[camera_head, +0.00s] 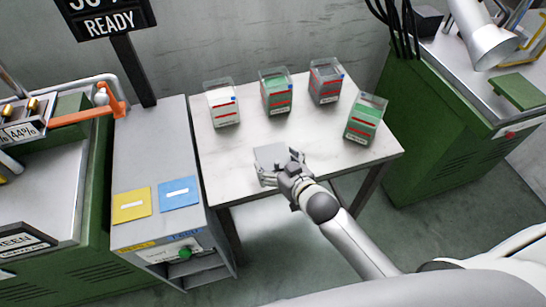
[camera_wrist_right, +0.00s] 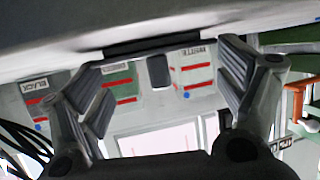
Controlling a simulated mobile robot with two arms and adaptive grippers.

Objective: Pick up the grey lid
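The grey lid (camera_head: 271,155) is a flat, light grey square at the front middle of the white table. My right gripper (camera_head: 282,171) is at its near edge, with one finger on the left and one on the right. In the right wrist view the fingers (camera_wrist_right: 160,80) are spread wide, with a dark bar between them and clear gaps at its sides. I cannot tell whether the lid touches the fingers or the table. My left gripper is not in view.
Clear bins with white (camera_head: 222,106), green (camera_head: 277,95), black (camera_head: 325,84) and green (camera_head: 366,121) labels stand around the table's back and right. A grey cabinet (camera_head: 150,165) with a yellow and a blue card adjoins on the left. The table (camera_head: 222,170) is clear left of the lid.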

